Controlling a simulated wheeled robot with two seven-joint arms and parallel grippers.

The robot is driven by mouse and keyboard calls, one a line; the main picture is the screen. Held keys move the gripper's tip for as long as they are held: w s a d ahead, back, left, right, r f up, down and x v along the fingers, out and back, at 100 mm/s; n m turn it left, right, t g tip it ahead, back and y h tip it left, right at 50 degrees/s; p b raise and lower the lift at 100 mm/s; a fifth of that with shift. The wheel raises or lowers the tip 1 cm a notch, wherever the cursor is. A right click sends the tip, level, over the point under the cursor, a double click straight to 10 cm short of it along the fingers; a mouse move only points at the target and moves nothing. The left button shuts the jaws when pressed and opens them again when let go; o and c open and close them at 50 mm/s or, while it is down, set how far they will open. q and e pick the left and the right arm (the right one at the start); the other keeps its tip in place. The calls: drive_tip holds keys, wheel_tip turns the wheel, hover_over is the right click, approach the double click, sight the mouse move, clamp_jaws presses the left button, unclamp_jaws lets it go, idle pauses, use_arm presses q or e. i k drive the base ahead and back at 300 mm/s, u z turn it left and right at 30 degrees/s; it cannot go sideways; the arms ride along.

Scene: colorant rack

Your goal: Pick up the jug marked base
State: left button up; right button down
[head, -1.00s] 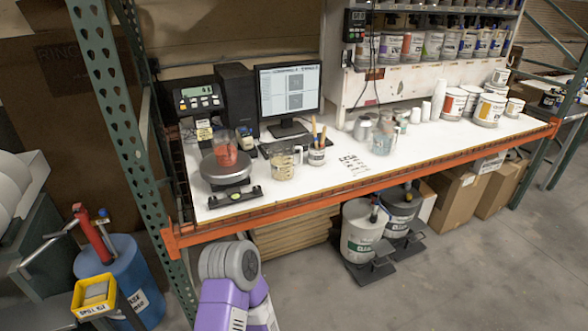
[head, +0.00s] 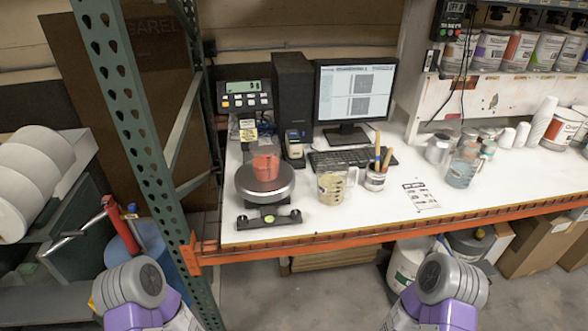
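Several jugs or cups are on the white bench top (head: 320,215). A clear jug with beige contents (head: 332,188) and a handle stands in front of the keyboard; it bears a label that I cannot read. A clear jug with bluish-grey contents (head: 461,170) stands further right, beside a metal can. A clear cup with red contents (head: 266,167) sits on the round scale pan (head: 250,184). I cannot tell from the lettering which jug is marked base. Both my arms show only as purple and grey links at the bottom edge; neither gripper is in view.
A pot with wooden sticks (head: 375,180) stands close to the beige jug's right. A level tool (head: 269,219) lies near the bench's orange front beam (head: 330,243). A green rack upright (head: 135,150) rises at the left. The bench right of the pot is mostly clear.

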sight(332, 173)
drive_tip(key=z, duration=0.25)
drive_tip(key=i, duration=0.95)
drive_tip(key=z, duration=0.7)
